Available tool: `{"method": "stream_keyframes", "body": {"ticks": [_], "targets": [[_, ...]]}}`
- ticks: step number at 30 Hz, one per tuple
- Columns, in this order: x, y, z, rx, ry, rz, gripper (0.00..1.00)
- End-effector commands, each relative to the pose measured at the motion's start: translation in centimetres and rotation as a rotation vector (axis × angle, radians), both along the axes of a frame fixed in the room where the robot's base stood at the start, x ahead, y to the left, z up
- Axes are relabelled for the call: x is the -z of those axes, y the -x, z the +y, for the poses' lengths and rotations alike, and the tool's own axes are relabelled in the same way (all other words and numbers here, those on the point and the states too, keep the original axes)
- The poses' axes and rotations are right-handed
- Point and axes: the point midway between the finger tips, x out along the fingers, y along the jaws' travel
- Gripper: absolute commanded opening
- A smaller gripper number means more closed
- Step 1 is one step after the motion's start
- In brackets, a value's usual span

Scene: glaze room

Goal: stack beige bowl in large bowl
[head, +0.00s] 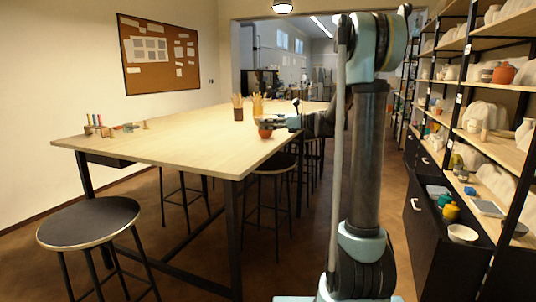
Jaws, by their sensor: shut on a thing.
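My gripper (272,124) is at the right edge of the long wooden table, at the end of my outstretched arm. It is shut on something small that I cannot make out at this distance. A reddish-brown bowl (265,132) shows right below the fingertips, at the table edge. I cannot tell whether the gripper touches it. No beige bowl can be clearly made out at the gripper. A pale cream bowl (462,234) sits on the low black cabinet at the right. I cannot tell which bowl is the large one.
The wooden table (190,143) has much bare top. A brown pencil cup (238,109) stands behind the gripper, and small bottles (95,124) stand at the left. Stools, one a round black stool (88,222), stand around the table. Shelves of pottery (497,143) line the right side.

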Motion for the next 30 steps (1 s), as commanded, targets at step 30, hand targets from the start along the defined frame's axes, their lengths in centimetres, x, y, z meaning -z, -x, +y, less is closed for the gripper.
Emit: {"method": "stream_keyframes", "body": {"ticks": [30], "targets": [[7.5, 0.0, 0.1, -0.002, 0.0, 0.0, 0.58]]}}
